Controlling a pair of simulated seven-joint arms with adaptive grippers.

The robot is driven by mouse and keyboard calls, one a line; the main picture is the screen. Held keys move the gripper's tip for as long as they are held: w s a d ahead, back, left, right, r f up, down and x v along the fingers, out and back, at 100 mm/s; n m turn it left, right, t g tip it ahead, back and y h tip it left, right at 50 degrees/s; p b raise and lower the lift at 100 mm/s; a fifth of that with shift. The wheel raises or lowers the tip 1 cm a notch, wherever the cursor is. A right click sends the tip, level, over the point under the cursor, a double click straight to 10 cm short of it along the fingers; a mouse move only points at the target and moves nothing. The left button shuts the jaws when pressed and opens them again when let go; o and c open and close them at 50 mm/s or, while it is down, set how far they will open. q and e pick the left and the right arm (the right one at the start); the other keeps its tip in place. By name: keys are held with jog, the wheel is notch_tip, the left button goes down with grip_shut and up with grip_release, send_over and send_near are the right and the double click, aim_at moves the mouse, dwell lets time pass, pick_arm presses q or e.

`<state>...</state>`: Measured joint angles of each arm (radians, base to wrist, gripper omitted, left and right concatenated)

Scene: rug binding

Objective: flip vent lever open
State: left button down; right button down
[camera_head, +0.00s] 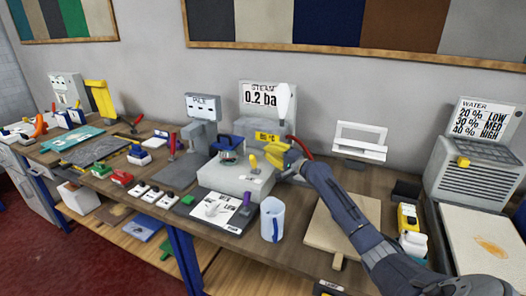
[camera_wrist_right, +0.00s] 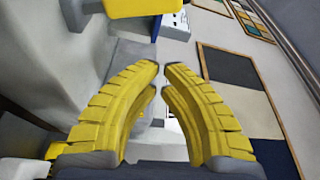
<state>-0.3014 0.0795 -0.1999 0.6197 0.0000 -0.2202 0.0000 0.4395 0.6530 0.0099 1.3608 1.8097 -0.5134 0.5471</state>
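A small yellow lever (camera_head: 253,162) stands on top of the grey steam box (camera_head: 228,181), beside a dark round part with a blue handle (camera_head: 229,150). I take it to be the vent lever, but no label for it is readable. My right gripper (camera_head: 275,156), with yellow fingers, is just right of this lever and above the box; I cannot tell if they touch. In the right wrist view its fingertips (camera_wrist_right: 161,70) nearly meet, with nothing seen held between them. A yellow block (camera_wrist_right: 130,8) shows beyond the fingertips there. My left gripper is not in view.
The steam display (camera_head: 264,98) reads 0.2 behind the box. A red hose (camera_head: 301,147) runs behind my right gripper. A wooden board (camera_head: 335,226) lies to the right, partly behind my arm.

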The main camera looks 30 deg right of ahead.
jog(key=v, duration=0.7)
jog(key=shift+s+f, duration=0.25)
jog(key=shift+d, duration=0.15)
jog(key=shift+w, duration=0.1)
